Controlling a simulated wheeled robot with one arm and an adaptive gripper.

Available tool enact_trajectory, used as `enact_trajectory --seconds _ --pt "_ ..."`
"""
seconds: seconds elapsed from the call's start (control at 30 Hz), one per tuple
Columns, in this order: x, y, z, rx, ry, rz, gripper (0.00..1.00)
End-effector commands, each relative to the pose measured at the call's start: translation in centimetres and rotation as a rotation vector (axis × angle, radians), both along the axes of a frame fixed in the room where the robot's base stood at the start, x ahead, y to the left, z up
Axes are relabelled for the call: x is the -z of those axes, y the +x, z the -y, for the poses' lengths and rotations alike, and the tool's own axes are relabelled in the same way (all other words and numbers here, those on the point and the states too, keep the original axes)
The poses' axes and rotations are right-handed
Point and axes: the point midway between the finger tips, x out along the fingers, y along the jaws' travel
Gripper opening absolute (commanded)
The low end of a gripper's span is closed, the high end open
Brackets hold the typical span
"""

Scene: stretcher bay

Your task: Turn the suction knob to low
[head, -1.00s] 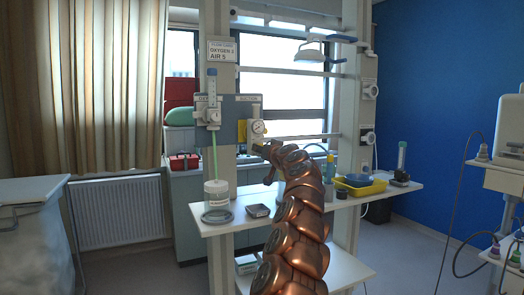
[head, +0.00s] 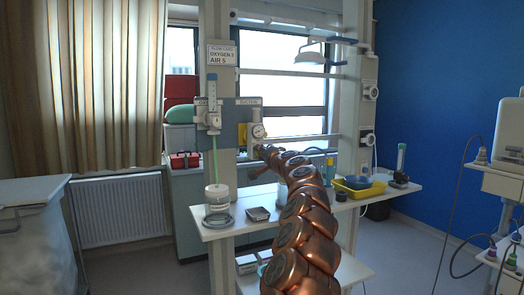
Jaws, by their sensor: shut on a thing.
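The suction unit with its round white gauge (head: 258,131) is on the right part of the grey wall panel (head: 229,131), under a small label. The suction knob is at the bottom of this unit, small and mostly hidden by my gripper. My gripper (head: 262,149) is at the far end of my copper arm, just below the gauge, and is shut on the suction knob. The fingers are small and dark here. The knob's setting cannot be read.
A flowmeter (head: 213,103) with a green tube stands left on the panel, above a white jar (head: 217,198) on the white shelf (head: 258,226).

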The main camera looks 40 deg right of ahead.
Motion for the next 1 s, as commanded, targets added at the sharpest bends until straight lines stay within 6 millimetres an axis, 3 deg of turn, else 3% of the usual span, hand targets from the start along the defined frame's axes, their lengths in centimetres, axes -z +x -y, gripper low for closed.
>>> enact_trajectory --seconds 0.43,1.0 --pt "-0.24 -0.10 0.11 0.003 0.229 0.083 0.00" --pt "-0.14 -0.11 0.12 0.003 0.269 0.097 0.00"
